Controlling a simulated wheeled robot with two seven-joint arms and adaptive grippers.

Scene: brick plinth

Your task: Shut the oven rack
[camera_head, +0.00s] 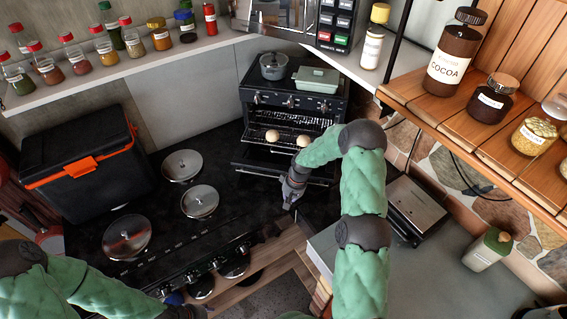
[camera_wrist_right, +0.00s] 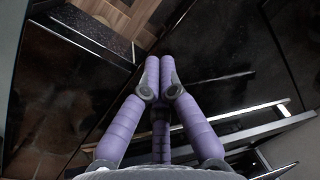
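The small black oven (camera_head: 292,100) stands at the back of the dark counter, with its door (camera_head: 262,170) folded down in front. The wire rack (camera_head: 290,131) shows in the oven opening, seemingly pulled partly forward, with two pale round buns (camera_head: 272,135) at its front. My right gripper (camera_head: 289,198) is low beside the right part of the open door; contact cannot be told. In the right wrist view its purple fingers (camera_wrist_right: 160,62) are together with nothing seen between them. My left gripper (camera_head: 182,309) is barely in view at the bottom edge.
A pot (camera_head: 273,66) and a green dish (camera_head: 316,79) stand on the oven. A black box (camera_head: 82,160) with an orange band and a stove with lidded pans (camera_head: 200,201) are at left. A wooden shelf with jars (camera_head: 453,55) overhangs at right. A metallic appliance (camera_head: 416,205) stands right of my right arm.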

